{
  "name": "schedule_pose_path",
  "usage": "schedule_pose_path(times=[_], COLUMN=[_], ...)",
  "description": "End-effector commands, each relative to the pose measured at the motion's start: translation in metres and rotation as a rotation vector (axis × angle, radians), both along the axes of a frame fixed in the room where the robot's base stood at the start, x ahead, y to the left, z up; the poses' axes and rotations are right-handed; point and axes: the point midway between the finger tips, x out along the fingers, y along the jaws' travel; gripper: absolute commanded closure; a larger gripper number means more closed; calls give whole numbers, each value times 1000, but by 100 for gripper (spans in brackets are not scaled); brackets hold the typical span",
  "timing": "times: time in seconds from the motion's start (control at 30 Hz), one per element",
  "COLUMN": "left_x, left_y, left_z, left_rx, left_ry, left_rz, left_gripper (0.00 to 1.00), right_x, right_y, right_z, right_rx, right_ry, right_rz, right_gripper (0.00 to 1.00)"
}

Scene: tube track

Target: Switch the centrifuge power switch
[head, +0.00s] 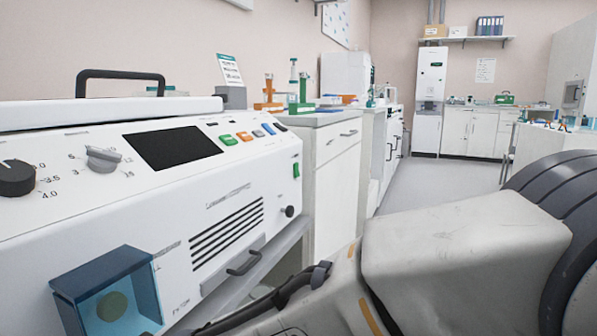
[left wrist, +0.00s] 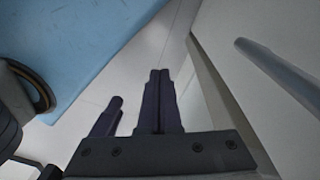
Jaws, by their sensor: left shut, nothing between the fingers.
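The white centrifuge (head: 170,215) fills the left of the head view, its panel facing the camera. A small green rocker switch (head: 296,170) sits near the panel's right end, above a black round knob (head: 289,211). Which position the switch is in cannot be told. A transparent blue cover (head: 110,290) stands over a round button at the lower left. My left gripper (left wrist: 160,75) shows in the left wrist view, shut and empty; no centrifuge switch can be made out there. Neither gripper's fingers can be made out in the head view.
The panel also has a black screen (head: 171,147), two dials and several coloured buttons (head: 244,136). A grey arm link of mine covers the lower right. White cabinets (head: 331,185) stand behind the centrifuge. A blue surface (left wrist: 80,45) and a bar-like handle (left wrist: 280,68) flank my left gripper.

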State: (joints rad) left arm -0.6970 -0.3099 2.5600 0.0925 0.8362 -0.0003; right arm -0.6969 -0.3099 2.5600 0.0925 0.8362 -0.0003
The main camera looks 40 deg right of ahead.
Motion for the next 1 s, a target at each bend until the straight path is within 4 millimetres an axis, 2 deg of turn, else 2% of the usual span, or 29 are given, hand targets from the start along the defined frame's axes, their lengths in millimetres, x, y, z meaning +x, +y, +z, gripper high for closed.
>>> schedule_pose_path(times=[0.17, 0.27, 0.5, 0.6, 0.7, 1.0], left_x=[0, 0, 0, 0, 0, 0], left_y=[0, 0, 0, 0, 0, 0], left_z=[20, 43, 116, 135, 141, 137], left_rx=[0, 0, -1, -1, 0, 0], left_ry=[0, 0, -1, -1, 0, 0], left_rz=[0, 0, 0, 0, 0, 0], left_gripper=[100, 100, 100, 100, 100, 100], right_x=[0, 0, 0, 0, 0, 0], right_y=[0, 0, 0, 0, 0, 0], right_z=[20, 43, 116, 135, 141, 137], right_rx=[0, 0, 1, 1, 0, 0], right_ry=[0, 0, -1, -1, 0, 0], right_rz=[0, 0, 0, 0, 0, 0], right_gripper=[100, 100, 100, 100, 100, 100])
